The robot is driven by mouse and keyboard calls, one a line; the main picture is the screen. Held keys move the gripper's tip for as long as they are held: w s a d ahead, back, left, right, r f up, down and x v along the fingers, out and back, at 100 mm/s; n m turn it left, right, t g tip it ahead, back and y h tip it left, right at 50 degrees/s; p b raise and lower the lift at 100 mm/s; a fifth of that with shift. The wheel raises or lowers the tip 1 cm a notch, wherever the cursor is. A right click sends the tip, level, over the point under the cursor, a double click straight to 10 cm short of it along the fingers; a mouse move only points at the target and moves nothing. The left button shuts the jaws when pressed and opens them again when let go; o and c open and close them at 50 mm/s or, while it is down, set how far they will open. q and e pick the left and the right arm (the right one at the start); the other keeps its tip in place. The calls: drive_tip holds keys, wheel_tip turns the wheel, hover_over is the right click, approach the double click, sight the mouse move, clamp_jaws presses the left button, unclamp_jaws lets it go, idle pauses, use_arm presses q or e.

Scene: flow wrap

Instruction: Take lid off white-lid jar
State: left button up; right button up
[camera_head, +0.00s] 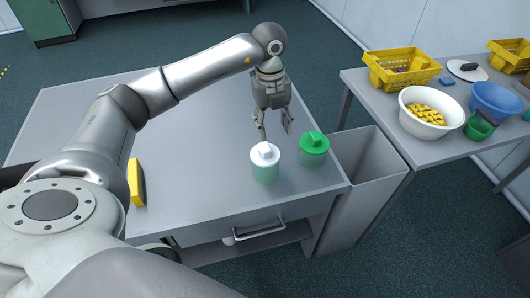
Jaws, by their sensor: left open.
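The white-lid jar (266,173) stands upright near the right front part of the grey table. Its white lid (265,154) is on top and has a raised block-shaped knob. My left gripper (275,135) points down with its two fingers apart and empty. In the picture it is just above and behind the white lid, but I cannot tell the exact gap. A second jar with a green lid (314,142) stands to the right of the white-lid jar, close to the gripper's right finger in the picture. My right gripper is not in view.
A yellow-and-black sponge-like block (137,183) stands on the table at the left. A grey bin (368,170) is beside the table's right edge. A side table holds a yellow basket (401,70), a white bowl (431,112) and a blue bowl (495,102). The table's middle is clear.

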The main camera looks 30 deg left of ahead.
sight(265, 147)
use_arm(q)
drive_tip(key=shift+s+a+f+n+y, duration=0.1)
drive_tip(key=shift+a+n+y, duration=0.1)
drive_tip(key=shift+a, duration=0.3)
drive_tip(key=shift+a+f+n+y, duration=0.1)
drive_tip(key=shift+a+y, duration=0.1)
drive_tip(key=shift+a, duration=0.3)
wheel_tip(265, 147, down, 4)
drive_tip(key=shift+r+p, duration=0.15)
drive_tip(key=shift+p, duration=0.5)
drive_tip(key=shift+f, duration=0.35)
drive_tip(key=shift+a+f+p, duration=0.1)
drive_tip(key=shift+f+p, duration=0.45)
drive_tip(key=shift+f, duration=0.05)
wheel_tip(265, 147, down, 4)
drive_tip(key=shift+a+r+p, duration=0.1)
drive_tip(key=shift+r+p, duration=0.15)
drive_tip(key=shift+p, duration=0.45)
drive_tip(key=shift+f, duration=0.35)
drive_tip(key=shift+c, duration=0.4)
drive_tip(key=c, duration=1)
